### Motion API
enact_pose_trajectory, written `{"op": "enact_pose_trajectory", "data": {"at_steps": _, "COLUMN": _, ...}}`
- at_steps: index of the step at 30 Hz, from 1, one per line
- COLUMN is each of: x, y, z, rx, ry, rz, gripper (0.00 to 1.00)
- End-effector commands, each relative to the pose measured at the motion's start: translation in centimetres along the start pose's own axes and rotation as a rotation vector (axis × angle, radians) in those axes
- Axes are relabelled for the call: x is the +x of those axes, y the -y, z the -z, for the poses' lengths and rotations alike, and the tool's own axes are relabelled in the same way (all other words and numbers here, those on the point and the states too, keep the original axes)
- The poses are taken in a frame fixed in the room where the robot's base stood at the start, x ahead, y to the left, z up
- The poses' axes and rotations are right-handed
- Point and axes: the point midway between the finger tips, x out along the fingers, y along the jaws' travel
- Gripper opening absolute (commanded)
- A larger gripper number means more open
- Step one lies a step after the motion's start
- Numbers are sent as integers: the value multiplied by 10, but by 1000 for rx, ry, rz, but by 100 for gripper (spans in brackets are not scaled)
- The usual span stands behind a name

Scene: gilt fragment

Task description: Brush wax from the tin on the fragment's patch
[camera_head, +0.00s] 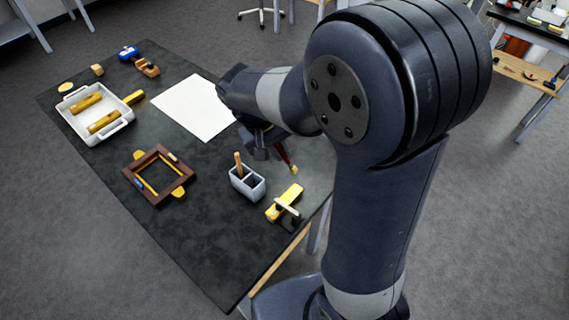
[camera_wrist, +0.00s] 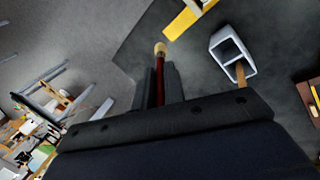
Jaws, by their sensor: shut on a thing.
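My gripper (camera_head: 268,150) is shut on a brush with a dark red handle (camera_head: 285,156) and a pale tip. In the wrist view the brush (camera_wrist: 160,75) sticks straight out between the fingers of my gripper (camera_wrist: 160,88). Its tip is in the air above the dark table, near a yellow-gold piece (camera_head: 279,205) with a pale bar and dark knob on it; that piece also shows in the wrist view (camera_wrist: 190,16). I cannot tell whether it is the fragment.
A grey two-compartment holder (camera_head: 247,189) with a wooden-handled tool stands close to my gripper. A brown frame (camera_head: 141,163), a white tray (camera_head: 119,123) with gold rolls and a white sheet (camera_head: 193,107) lie on the table (camera_head: 215,245). The table's front is clear.

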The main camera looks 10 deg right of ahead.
Motion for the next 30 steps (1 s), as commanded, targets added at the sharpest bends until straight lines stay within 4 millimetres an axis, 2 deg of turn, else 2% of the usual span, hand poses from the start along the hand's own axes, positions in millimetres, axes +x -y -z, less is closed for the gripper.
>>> {"op": "enact_pose_trajectory", "data": {"at_steps": 16, "x": 6, "y": 2, "z": 0, "rx": 0, "ry": 0, "rz": 0, "gripper": 0}}
{"op": "enact_pose_trajectory", "data": {"at_steps": 30, "x": 53, "y": 19, "z": 0, "rx": 0, "ry": 1, "rz": 0, "gripper": 0}}
